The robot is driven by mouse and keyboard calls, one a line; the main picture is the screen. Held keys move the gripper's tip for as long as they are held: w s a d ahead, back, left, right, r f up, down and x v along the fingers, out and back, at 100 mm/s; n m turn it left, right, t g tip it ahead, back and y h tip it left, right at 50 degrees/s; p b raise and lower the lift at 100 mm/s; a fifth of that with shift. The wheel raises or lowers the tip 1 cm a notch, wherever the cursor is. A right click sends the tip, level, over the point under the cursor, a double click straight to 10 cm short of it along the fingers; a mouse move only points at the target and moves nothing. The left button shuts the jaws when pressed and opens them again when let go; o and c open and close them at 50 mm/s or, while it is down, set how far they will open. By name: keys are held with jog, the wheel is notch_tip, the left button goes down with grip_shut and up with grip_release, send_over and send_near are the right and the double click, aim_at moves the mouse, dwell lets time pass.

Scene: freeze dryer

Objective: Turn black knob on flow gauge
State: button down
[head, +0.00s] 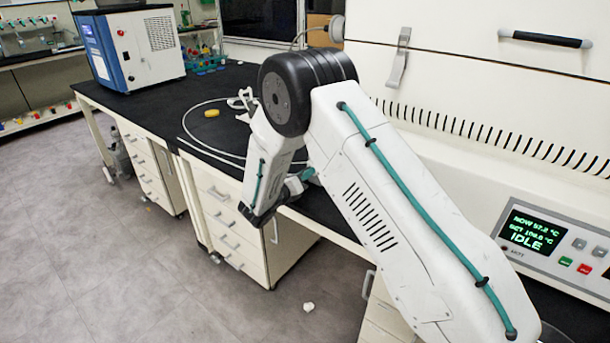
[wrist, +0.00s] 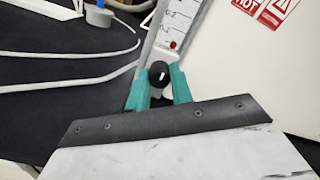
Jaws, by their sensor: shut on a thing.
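In the wrist view the black knob (wrist: 158,73), with a white mark on its face, sits at the foot of the flow gauge (wrist: 178,28). The gauge is a pale upright body with a printed scale and a small red part low in it. The two teal fingers of my gripper (wrist: 159,86) stand on either side of the knob and are shut on it. In the head view my arm hides the gauge and the knob, and the gripper's fingertips are not clearly seen.
A white panel with red warning labels (wrist: 272,12) stands right of the gauge. White tubing (wrist: 70,54) lies on the black bench at left. A blue and white machine (head: 130,48) stands far along the bench. A display panel (head: 535,230) reading IDLE is at right.

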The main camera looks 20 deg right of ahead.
jog(key=shift+w+a+r, duration=0.15)
jog(key=c, duration=1.2)
grip_release()
jog(key=shift+c, duration=0.2)
jog(key=v, duration=0.7)
jog(key=shift+s+a, duration=0.25)
